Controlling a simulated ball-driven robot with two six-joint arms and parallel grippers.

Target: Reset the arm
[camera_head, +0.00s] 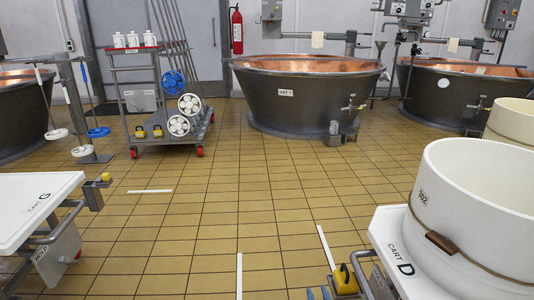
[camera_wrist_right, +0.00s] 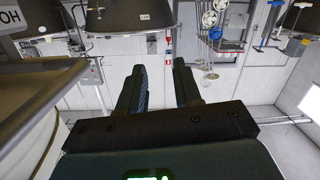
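My right gripper (camera_head: 317,293) shows only as two bluish fingertips at the bottom edge of the head view, beside the yellow part of cart D. In the right wrist view the same gripper (camera_wrist_right: 159,64) has its two dark fingers apart with nothing between them. The rest of my right arm is out of the head view. My left gripper and arm are in neither view.
Cart D (camera_head: 386,225) bears a large white tub (camera_head: 478,205) at the right. Cart G (camera_head: 28,205) stands at the left. A copper vat (camera_head: 290,105) and a tool trolley (camera_head: 150,95) stand at the back.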

